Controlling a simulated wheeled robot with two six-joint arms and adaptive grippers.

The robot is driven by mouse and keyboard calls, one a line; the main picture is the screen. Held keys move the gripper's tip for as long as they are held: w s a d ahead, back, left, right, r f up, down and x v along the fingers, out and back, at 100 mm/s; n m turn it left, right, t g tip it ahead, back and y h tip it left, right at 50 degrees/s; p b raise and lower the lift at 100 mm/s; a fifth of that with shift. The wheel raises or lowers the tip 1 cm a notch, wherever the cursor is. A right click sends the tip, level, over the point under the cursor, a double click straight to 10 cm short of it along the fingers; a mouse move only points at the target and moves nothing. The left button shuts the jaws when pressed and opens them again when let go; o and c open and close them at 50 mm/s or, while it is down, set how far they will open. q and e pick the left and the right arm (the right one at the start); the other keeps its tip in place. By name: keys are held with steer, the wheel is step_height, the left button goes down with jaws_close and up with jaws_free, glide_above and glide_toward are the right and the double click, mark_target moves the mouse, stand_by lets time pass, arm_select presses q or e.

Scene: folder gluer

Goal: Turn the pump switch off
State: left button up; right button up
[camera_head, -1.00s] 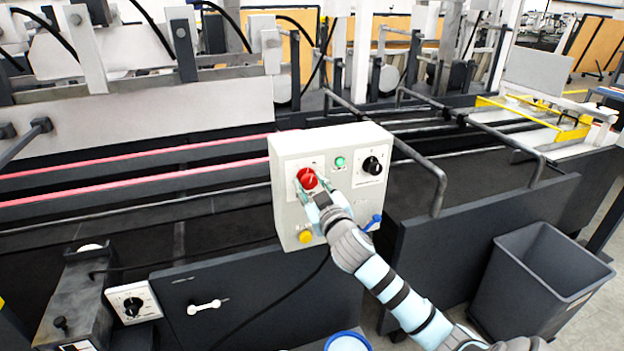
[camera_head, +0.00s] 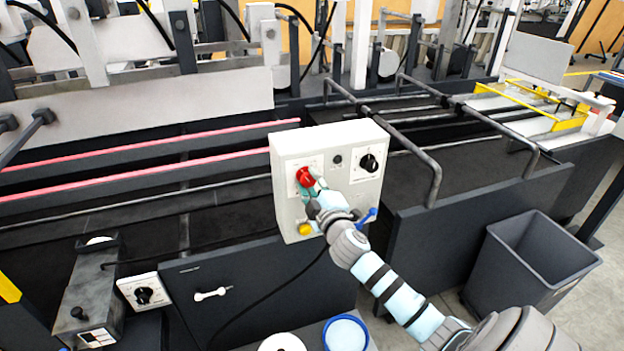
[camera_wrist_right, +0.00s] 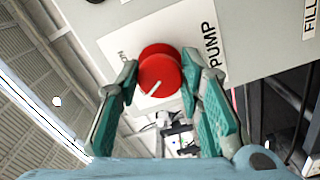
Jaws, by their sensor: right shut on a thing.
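The pump switch is a round red knob (camera_head: 305,176) on the front of a light grey control box (camera_head: 326,215). In the right wrist view the red knob (camera_wrist_right: 160,66) has a white line slanting toward the lower left, on a white plate reading PUMP (camera_wrist_right: 210,40). My right gripper (camera_head: 312,187) is at the knob, with its teal fingers (camera_wrist_right: 160,82) on either side of it, shut on it. The small round lamp (camera_head: 337,160) to the right of the knob is dark. My left gripper is not in view.
A black selector knob (camera_head: 369,163) is at the box's upper right. A yellow button (camera_head: 305,229) and a blue lever (camera_head: 367,216) are low on the box, close to my right gripper. A grey bin (camera_head: 530,265) stands at the right.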

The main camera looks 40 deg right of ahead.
steer(key=shift+n, duration=0.4)
steer(key=shift+f, duration=0.1)
steer(key=o, duration=1.2)
steer(key=shift+c, duration=0.2)
steer(key=shift+s, duration=0.1)
steer(key=v, duration=1.2)
